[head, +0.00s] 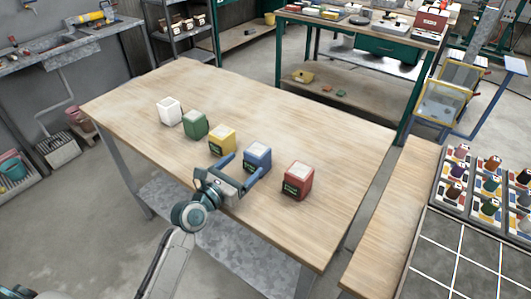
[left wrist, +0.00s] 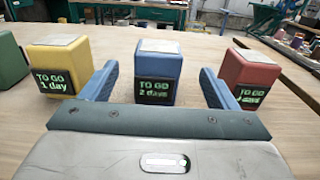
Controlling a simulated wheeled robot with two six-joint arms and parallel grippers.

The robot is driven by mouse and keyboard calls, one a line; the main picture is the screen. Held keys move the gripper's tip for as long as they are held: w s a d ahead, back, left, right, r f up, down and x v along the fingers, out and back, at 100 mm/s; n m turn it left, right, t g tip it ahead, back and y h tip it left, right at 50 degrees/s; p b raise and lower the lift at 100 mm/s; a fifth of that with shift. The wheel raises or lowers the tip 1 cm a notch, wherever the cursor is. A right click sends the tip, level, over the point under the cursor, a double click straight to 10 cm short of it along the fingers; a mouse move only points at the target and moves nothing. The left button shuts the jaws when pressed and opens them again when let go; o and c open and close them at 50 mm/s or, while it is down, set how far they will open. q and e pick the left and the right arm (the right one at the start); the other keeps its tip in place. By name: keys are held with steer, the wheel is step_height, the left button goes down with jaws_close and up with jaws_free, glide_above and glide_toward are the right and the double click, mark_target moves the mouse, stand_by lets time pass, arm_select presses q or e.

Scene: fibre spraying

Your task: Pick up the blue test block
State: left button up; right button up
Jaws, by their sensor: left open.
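The blue test block (head: 257,156) stands upright on the wooden table, between the yellow and red blocks. In the left wrist view the blue block (left wrist: 160,65) shows a dark display reading "TO GO 2 days" and a pale top. My left gripper (head: 248,165) is open and low over the table at the block's near side. In the left wrist view its two blue fingers (left wrist: 158,72) point towards the block, one on either side, with a gap at each side. How far the block sits between them is hard to tell. My right gripper is not in view.
A white block (head: 169,111), a green block (head: 195,125), a yellow block (head: 222,140) and a red block (head: 298,180) stand in the same row. The red block is close to the right finger. The wooden table (head: 330,135) is clear behind the row.

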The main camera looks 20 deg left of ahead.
mark_target(264, 145)
arm_select(q)
steer(key=x, duration=0.3)
steer(key=shift+w+d+r, duration=0.1)
steer(key=shift+w+r, duration=0.05)
steer(key=shift+r, duration=0.05)
steer(key=shift+f+x, duration=0.15)
steer(key=shift+x, duration=1.35)
steer(key=shift+f+x, duration=0.2)
steer(key=shift+x, duration=1.35)
steer(key=c, duration=1.3)
steer(key=shift+r, duration=0.1)
steer(key=shift+c, duration=0.7)
